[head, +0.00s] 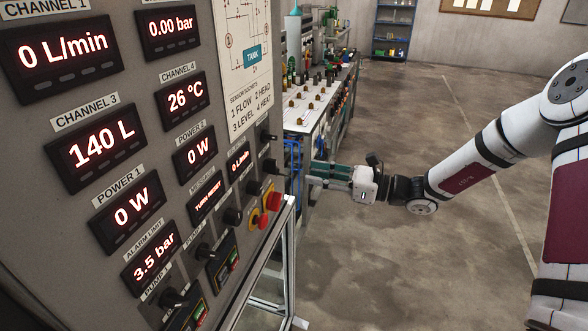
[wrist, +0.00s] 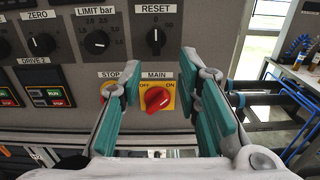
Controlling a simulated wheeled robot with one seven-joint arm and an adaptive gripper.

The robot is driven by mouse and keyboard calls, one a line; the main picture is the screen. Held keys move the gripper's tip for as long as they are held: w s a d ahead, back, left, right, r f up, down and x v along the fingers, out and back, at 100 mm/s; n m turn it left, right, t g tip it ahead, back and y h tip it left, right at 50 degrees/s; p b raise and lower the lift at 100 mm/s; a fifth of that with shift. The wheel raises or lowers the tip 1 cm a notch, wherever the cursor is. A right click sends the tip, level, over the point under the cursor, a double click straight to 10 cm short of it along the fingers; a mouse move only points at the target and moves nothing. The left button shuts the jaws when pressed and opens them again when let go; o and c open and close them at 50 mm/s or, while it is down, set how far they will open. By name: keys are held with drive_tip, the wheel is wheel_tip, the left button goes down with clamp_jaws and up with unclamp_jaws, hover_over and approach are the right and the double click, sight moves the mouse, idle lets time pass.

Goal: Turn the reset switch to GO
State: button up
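The reset switch (wrist: 156,40) is a round black knob on the grey panel, under a RESET label at the top middle of the wrist view. Its white pointer mark looks roughly upright; the small position marks are too blurred to read surely. My gripper (wrist: 159,78) has two teal-padded fingers spread wide with nothing between them. The reset switch shows above and between the fingertips, apart from them. In the head view my gripper (head: 311,175) reaches from the right toward the panel's right edge, and I cannot surely pick out the reset switch there.
Below the reset switch is the red MAIN switch (wrist: 157,99) on a yellow plate, seen between my fingers. A red STOP button (wrist: 112,92) is partly hidden by the left finger. The LIMIT bar knob (wrist: 97,42) is left. A workbench (head: 300,118) stands behind; the floor (head: 430,270) is clear.

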sight(276, 167)
drive_tip(key=b+x, duration=0.1)
drive_tip(key=x, duration=0.4)
drive_tip(key=b+x, duration=0.1)
drive_tip(key=x, duration=0.4)
drive_tip(key=shift+s+a+b, duration=0.1)
drive_tip(key=shift+s+b, duration=0.15)
drive_tip(key=shift+b, duration=0.15)
drive_tip(key=shift+s+r, duration=0.1)
drive_tip(key=shift+r, duration=0.05)
drive_tip(key=shift+a, duration=0.3)
clamp_jaws()
